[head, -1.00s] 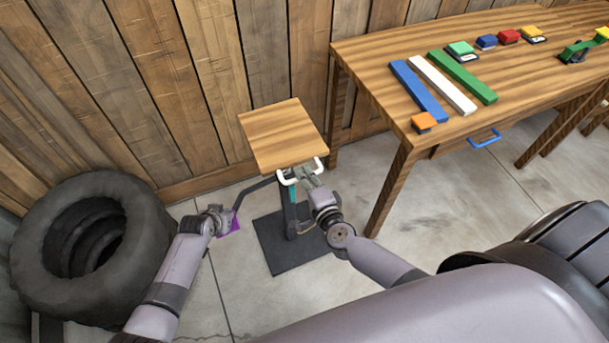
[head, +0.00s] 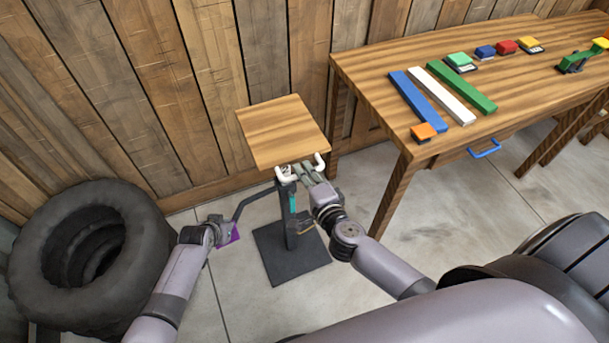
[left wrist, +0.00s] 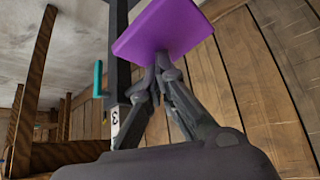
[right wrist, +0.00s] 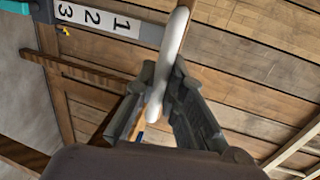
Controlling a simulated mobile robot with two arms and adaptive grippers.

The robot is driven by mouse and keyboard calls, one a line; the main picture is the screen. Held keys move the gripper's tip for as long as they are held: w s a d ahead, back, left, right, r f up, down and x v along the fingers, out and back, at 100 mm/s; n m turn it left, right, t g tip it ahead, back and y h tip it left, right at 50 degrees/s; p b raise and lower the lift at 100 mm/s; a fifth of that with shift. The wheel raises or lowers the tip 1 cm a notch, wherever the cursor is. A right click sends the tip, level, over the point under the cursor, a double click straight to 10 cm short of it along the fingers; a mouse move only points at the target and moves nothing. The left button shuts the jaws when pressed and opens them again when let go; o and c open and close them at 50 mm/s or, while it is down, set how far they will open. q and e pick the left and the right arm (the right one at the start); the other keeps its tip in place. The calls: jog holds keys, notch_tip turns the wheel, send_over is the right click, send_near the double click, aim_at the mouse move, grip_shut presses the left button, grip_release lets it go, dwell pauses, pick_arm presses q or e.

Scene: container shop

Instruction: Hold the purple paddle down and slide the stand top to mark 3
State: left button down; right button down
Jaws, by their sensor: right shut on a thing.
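The stand has a square wooden top (head: 283,132) above a dark post and base plate (head: 290,255). My right gripper (head: 304,174) is shut on the white handle (right wrist: 174,45) at the top's front edge. The right wrist view shows marks 1, 2 and 3 on a pale strip (right wrist: 100,20), with 3 nearest the teal piece (right wrist: 14,6). In the left wrist view, mark 3 (left wrist: 115,121) lies a little beyond the teal piece's end. My left gripper (left wrist: 161,66) has its fingertips together against the purple paddle (left wrist: 160,30). The paddle partly shows in the head view (head: 229,238).
Black tires (head: 85,255) are stacked at the left. A wooden table (head: 375,70) with coloured bars and blocks stands at the right, close to the stand. A plank wall (head: 150,90) runs behind. Open concrete floor lies right of the base.

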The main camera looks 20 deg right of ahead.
pick_arm(q)
jog(key=shift+s+f, duration=0.1)
pick_arm(e)
jog(key=c, duration=1.6)
grip_release()
jog(key=shift+c, duration=0.2)
jog(key=v, duration=1.2)
